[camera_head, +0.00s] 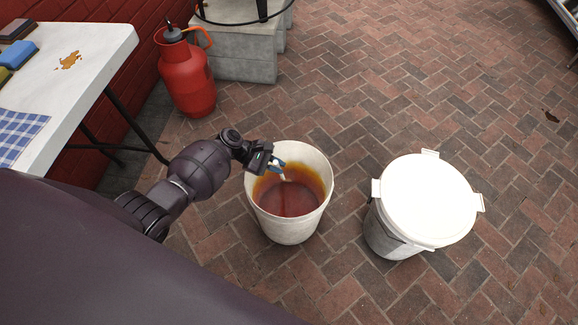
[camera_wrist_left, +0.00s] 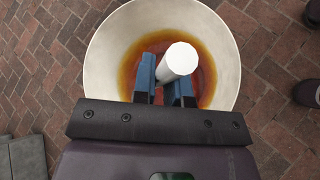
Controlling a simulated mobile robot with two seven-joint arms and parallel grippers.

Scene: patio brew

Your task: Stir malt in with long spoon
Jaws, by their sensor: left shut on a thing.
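A white open bucket (camera_head: 255,203) stands on the brick floor with reddish-brown liquid (camera_head: 290,198) in it and an amber stain on its inner wall. My left gripper (camera_head: 278,166) is over the bucket's mouth, shut on a pale long spoon (camera_head: 284,177). In the left wrist view, the blue-padded fingers (camera_wrist_left: 164,95) hold the spoon's white handle (camera_wrist_left: 178,61), whose end points toward the camera. The spoon's lower end is hidden. The bucket's rim also shows in the left wrist view (camera_wrist_left: 97,60). My right gripper is not in view.
A white lidded bucket (camera_head: 428,200) stands to the right. A red gas cylinder (camera_head: 187,80) stands at the back near concrete blocks (camera_head: 232,52). A white table (camera_head: 88,75) at left holds sponges (camera_head: 20,55) and a checked cloth (camera_head: 18,132). Brick floor (camera_head: 430,90) behind the buckets is clear.

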